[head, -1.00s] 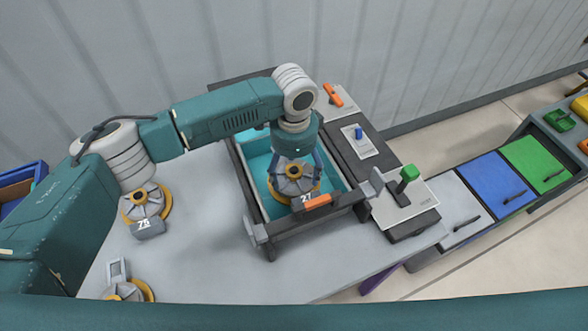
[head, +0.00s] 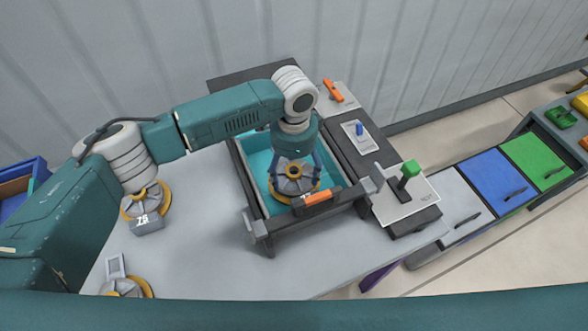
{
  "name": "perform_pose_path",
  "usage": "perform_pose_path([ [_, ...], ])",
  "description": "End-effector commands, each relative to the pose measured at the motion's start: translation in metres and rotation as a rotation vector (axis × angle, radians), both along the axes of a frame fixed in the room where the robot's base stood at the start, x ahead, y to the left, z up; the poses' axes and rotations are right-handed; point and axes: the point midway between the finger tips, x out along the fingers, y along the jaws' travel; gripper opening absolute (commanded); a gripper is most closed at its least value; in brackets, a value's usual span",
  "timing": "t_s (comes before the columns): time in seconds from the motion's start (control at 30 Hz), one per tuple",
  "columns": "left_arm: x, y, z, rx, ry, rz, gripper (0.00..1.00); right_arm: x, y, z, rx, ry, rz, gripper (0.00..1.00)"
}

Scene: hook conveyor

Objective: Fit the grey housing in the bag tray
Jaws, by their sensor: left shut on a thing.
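The bag tray (head: 262,228) is a dark-framed open box with a teal lining and an orange handle on its front edge. A grey housing (head: 292,185) with a yellow ring is inside the tray's opening, toward its near right part. My left gripper (head: 296,158) points down from above and is shut on this housing. The front edge and orange handle hide the housing's lower front, so I cannot tell whether it touches the tray floor. My right gripper is out of view.
Two similar grey and yellow housings stand on the table at left, one numbered (head: 148,222) and one at the near edge (head: 124,288). A panel with a green-knobbed lever (head: 408,178) stands right of the tray. Coloured bins (head: 497,178) lie further right.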

Motion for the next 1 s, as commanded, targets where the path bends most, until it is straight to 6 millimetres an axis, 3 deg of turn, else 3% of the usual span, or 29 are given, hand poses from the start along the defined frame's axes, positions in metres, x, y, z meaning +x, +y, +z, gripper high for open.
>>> perform_pose_path([
  [0.07, 0.001, -0.001, 0.002, -0.002, -0.001, 0.000, 0.33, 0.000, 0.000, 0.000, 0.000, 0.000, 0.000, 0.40],
  [0.1, 0.001, -0.001, 0.002, -0.002, -0.002, 0.000, 0.78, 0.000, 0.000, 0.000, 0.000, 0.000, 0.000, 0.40],
  [0.2, 0.001, -0.001, 0.002, -0.002, -0.002, 0.000, 0.98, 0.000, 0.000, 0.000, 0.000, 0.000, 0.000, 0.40],
  [0.5, 0.000, 0.000, 0.000, 0.000, 0.000, 0.000, 0.98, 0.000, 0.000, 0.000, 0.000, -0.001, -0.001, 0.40],
  [0.63, 0.000, 0.000, 0.009, -0.001, -0.001, -0.001, 0.98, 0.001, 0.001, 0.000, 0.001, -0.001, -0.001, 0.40],
  [1.0, 0.001, -0.001, 0.082, -0.002, -0.004, -0.001, 0.98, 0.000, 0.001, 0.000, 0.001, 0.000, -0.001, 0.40],
])
